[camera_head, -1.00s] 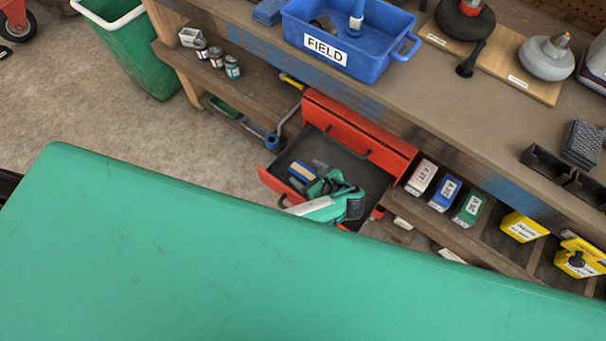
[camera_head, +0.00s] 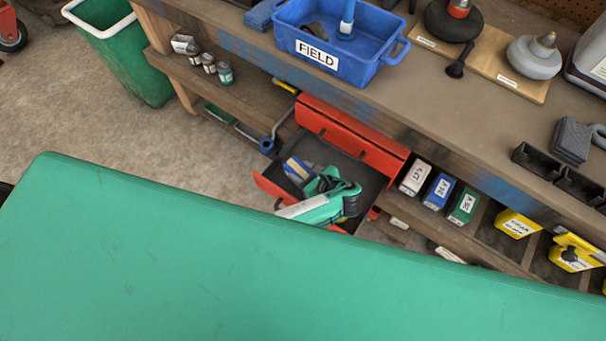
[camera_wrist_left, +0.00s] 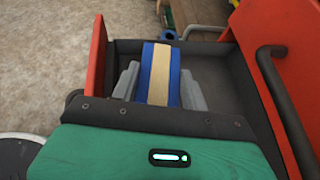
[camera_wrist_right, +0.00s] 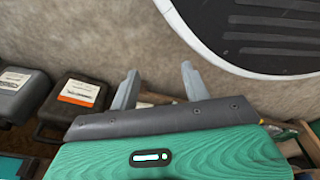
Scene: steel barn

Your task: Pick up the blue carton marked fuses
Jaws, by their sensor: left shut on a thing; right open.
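The blue carton (camera_head: 296,170) with a tan band is at the open red drawer (camera_head: 268,187), and no marking on it is legible. My left gripper (camera_head: 312,182) is over the drawer and partly hides the carton in the head view. In the left wrist view the carton (camera_wrist_left: 160,70) stands between the two grey fingers of my left gripper (camera_wrist_left: 160,88), which is shut on it. I cannot tell whether the carton touches the drawer floor. My right gripper (camera_wrist_right: 158,85) is open and empty in the right wrist view; it does not show in the head view.
A workbench (camera_head: 440,110) overhangs the drawer and carries a blue bin marked FIELD (camera_head: 350,65). White, blue and green cartons (camera_head: 438,190) stand on the shelf right of the drawer. A green bin (camera_head: 130,70) stands on the floor at left.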

